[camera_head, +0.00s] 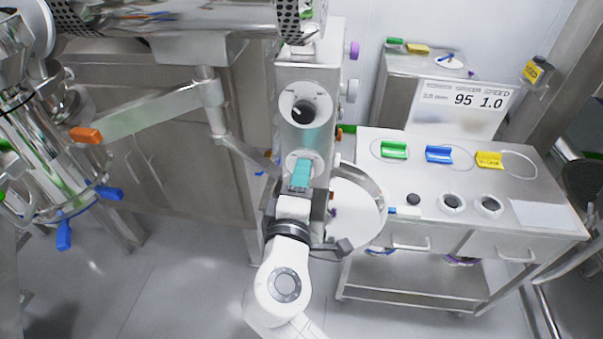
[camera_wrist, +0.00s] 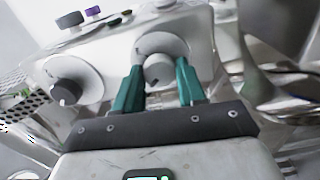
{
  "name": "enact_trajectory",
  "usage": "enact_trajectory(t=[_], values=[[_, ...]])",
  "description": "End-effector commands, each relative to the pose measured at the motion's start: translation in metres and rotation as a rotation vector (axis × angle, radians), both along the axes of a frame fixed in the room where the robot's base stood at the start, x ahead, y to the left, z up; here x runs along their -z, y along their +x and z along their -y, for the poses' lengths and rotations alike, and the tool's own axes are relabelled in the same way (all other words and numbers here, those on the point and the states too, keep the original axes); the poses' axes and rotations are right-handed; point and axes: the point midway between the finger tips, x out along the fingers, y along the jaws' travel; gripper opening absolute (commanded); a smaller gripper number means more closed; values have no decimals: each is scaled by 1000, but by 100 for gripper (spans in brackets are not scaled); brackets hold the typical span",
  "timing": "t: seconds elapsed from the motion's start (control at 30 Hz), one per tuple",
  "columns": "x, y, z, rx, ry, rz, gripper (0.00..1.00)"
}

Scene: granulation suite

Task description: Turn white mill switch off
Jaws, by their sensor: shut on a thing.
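The white mill switch is a round knob (camera_wrist: 159,73) on a pale round plate, on the metal front of the mill column (camera_head: 308,72). My gripper (camera_wrist: 160,80) has its two teal fingers on either side of this knob, shut on it. In the head view my gripper (camera_head: 301,170) reaches the lower front of the column, over a pale round plate. There the fingers hide the knob. I cannot read any switch marking.
A second, dark-faced knob (camera_wrist: 68,91) sits beside the held one; it is higher on the column (camera_head: 303,108) in the head view. A purple knob (camera_head: 354,50) is on the column's side. A round steel pan (camera_head: 358,208) is close right of my gripper. A cart (camera_head: 463,190) stands further right.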

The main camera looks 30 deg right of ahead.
Motion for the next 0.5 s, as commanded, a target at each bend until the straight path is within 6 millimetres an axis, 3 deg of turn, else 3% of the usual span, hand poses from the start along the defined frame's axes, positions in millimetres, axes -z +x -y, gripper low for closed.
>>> enact_trajectory(t=[0.5], values=[[1, 0, -2, -5, -63, -47, 10]])
